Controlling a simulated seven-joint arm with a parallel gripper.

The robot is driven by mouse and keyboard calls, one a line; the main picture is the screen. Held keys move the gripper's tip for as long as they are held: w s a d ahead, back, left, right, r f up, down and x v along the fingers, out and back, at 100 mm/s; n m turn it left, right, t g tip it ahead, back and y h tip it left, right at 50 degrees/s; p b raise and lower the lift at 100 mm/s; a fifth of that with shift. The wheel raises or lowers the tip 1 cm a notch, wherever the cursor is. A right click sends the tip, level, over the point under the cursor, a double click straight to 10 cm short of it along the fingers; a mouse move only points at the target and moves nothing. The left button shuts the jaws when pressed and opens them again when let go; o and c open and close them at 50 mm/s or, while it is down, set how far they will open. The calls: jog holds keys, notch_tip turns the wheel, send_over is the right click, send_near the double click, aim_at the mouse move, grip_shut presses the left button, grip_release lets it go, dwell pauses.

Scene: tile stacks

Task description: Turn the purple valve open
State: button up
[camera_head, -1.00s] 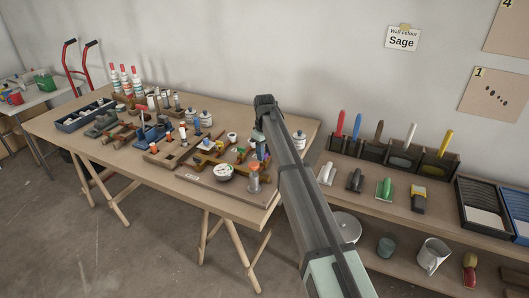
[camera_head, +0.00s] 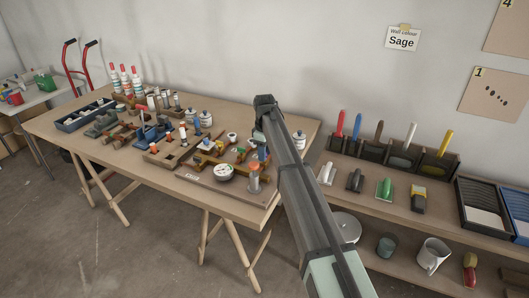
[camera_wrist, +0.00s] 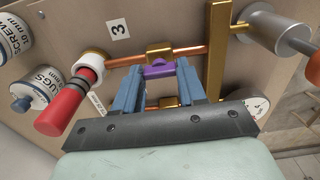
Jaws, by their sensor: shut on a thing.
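The purple valve (camera_wrist: 158,69) shows in the wrist view as a small purple handle on a brass valve body (camera_wrist: 160,50), set in a copper pipe (camera_wrist: 125,60). My gripper (camera_wrist: 158,78) has its two blue fingers on either side of the handle and is shut on it. The fingers and the dark palm bar hide part of the handle and the pipework below. In the head view my gripper's blue fingers (camera_head: 262,153) reach down among the fittings at the right end of the workbench. The purple handle cannot be made out there.
Close around are a red-handled fitting (camera_wrist: 65,105), a silver cylinder (camera_wrist: 265,25), a vertical brass pipe (camera_wrist: 218,50) and a white gauge (camera_wrist: 258,105). Labelled jars (camera_wrist: 28,90) stand at the left of the wrist view. A shelf with brushes (camera_head: 385,190) is right of the workbench (camera_head: 150,195).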

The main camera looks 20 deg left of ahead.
jog(key=o, duration=1.1)
jog(key=shift+c, duration=0.2)
jog(key=shift+r, duration=0.1)
notch_tip(320, 180, up, 14)
jog(key=shift+d+f, duration=0.1)
jog(key=shift+f, duration=0.15)
